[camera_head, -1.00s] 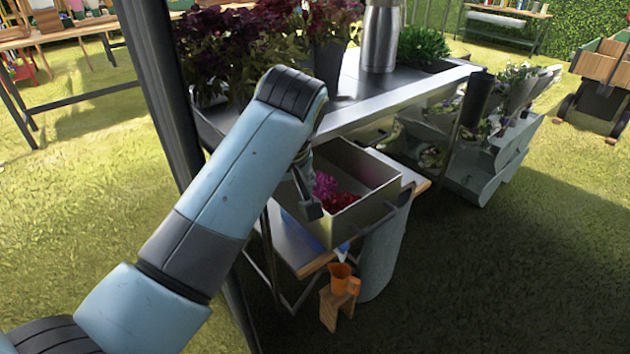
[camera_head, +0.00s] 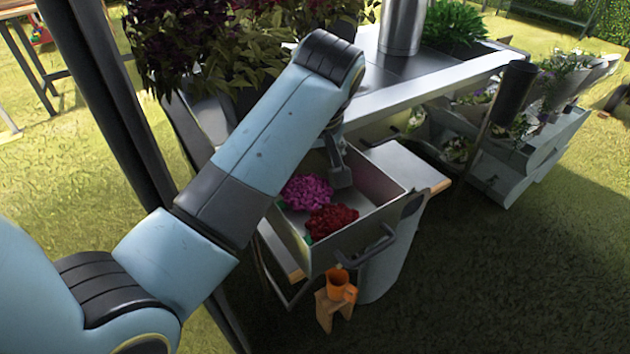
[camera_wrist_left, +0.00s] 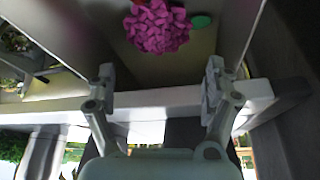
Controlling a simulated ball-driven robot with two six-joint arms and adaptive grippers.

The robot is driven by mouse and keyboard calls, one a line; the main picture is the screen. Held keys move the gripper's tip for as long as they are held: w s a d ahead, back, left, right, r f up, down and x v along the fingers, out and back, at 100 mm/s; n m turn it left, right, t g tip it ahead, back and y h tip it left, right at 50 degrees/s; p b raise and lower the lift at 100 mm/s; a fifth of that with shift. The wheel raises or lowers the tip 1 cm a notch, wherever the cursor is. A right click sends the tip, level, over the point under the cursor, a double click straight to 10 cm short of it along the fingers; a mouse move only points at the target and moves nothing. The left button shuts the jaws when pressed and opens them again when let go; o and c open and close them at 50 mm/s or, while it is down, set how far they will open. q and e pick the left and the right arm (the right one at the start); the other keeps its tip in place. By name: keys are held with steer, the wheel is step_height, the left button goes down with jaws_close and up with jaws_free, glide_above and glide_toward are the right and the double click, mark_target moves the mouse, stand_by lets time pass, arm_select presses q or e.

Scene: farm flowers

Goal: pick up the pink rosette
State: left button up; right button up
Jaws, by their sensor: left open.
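The pink rosette (camera_head: 307,192) lies in an open grey drawer (camera_head: 379,216), beside a dark red rosette (camera_head: 331,220). In the left wrist view the pink rosette (camera_wrist_left: 158,26) sits at the top middle, beyond the fingertips. My left gripper (camera_head: 341,172) is above the drawer, behind and to the right of the pink rosette, partly hidden by my forearm. In the wrist view its two fingers (camera_wrist_left: 158,88) are wide apart with nothing between them. My right gripper is not in view.
The drawer walls stand around the rosettes. The bench top (camera_head: 395,75) with potted plants and a steel flask (camera_head: 402,25) is just behind my arm. An orange jug (camera_head: 340,284) stands on a small wooden stool in front.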

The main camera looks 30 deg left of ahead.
mark_target(307, 184)
arm_select(q)
steer(key=x, duration=0.4)
steer(key=shift+a+f+b, duration=0.1)
steer(key=shift+f+b, duration=0.15)
steer(key=shift+b, duration=0.15)
steer(key=x, duration=0.1)
steer(key=b+x, duration=0.1)
steer(key=x, duration=0.3)
steer(key=shift+w+d+f, duration=0.1)
steer(key=shift+d, duration=0.15)
steer(key=c, duration=1.1)
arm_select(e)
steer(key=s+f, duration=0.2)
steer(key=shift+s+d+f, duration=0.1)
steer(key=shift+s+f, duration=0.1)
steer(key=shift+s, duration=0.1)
arm_select(q)
steer(key=shift+o, duration=0.2)
